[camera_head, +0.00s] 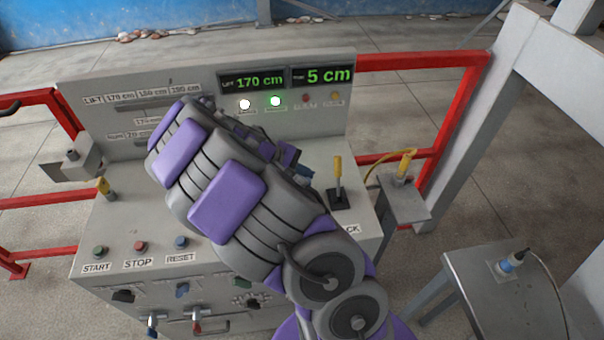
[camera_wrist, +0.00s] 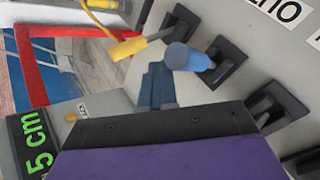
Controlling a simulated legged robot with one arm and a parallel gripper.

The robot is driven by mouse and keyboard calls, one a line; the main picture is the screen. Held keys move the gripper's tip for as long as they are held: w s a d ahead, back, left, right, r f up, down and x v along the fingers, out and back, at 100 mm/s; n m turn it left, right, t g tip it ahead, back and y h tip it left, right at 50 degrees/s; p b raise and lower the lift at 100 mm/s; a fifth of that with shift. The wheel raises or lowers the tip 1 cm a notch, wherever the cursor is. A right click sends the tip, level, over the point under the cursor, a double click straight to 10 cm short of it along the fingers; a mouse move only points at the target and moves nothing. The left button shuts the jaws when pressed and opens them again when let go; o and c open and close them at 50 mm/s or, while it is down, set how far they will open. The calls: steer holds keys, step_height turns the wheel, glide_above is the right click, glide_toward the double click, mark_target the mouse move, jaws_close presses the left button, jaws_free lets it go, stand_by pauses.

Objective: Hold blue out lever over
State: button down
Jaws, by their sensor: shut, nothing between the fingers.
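The blue lever (camera_wrist: 192,58) stands out of a black slotted base on the grey panel in the wrist view. Its rounded blue end points left in that picture. In the head view, only a small blue part (camera_head: 304,172) shows beside my arm. My gripper (camera_wrist: 158,84) shows as dark blue fingers in the wrist view, shut and empty, close beside the blue lever's end. I cannot tell whether they touch it. In the head view, my arm hides much of the gripper and the lever's base.
A yellow lever (camera_head: 338,168) stands just right of the blue one; it also shows in the wrist view (camera_wrist: 128,48). Another black lever base (camera_wrist: 275,108) lies on the other side. The display (camera_head: 322,76) reads 170 cm and 5 cm. Red rails (camera_head: 462,105) flank the panel.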

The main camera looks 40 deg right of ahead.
steer(key=shift+s, duration=0.1)
steer(key=shift+s+a+f, duration=0.2)
steer(key=shift+s+a, duration=0.35)
steer(key=shift+s, duration=0.35)
steer(key=shift+s+a, duration=0.1)
stand_by(2.7)
steer(key=shift+w+d+r+p, duration=0.15)
steer(key=shift+w+d, duration=0.35)
steer(key=shift+w, duration=0.3)
steer(key=shift+w+d+r+p, duration=0.1)
steer(key=shift+w+d+p, duration=0.1)
steer(key=shift+w+d, duration=0.45)
steer(key=shift+w+d+r+p, duration=0.15)
steer(key=shift+w+d, duration=0.2)
steer(key=shift+w, duration=0.55)
steer(key=shift+f, duration=0.1)
steer(key=w+d+f, duration=0.3)
steer(key=w, duration=0.2)
steer(key=shift+w+d+b, duration=0.15)
steer(key=shift+w+b, duration=0.1)
steer(key=shift+b, duration=0.15)
